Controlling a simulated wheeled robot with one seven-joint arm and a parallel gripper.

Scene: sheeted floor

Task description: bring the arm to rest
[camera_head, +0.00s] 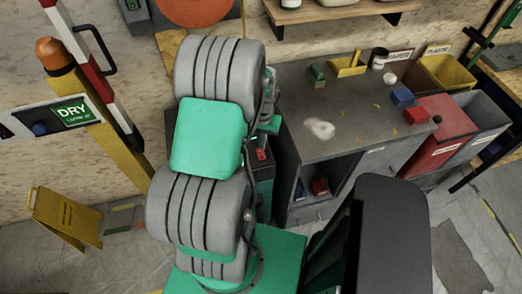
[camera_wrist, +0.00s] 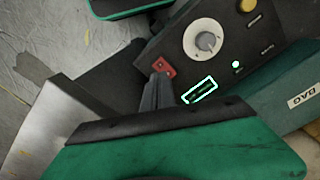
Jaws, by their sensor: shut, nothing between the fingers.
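My gripper (camera_wrist: 158,84) shows in the wrist view as two grey fingers lying together, with nothing between them. Its tips point at a small red part (camera_wrist: 164,67) on a dark control panel (camera_wrist: 225,65); I cannot tell whether they touch it. In the head view my grey and green arm is folded in the middle of the picture. The arm hides most of the gripper there, and its fingers cannot be made out.
A dark workbench (camera_head: 335,140) stands right of the arm, with a blue block (camera_head: 402,97) on it. Red (camera_head: 437,130) and yellow (camera_head: 448,72) bins stand beyond. A barrier post (camera_head: 95,120) and yellow floor sign (camera_head: 66,216) are at left.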

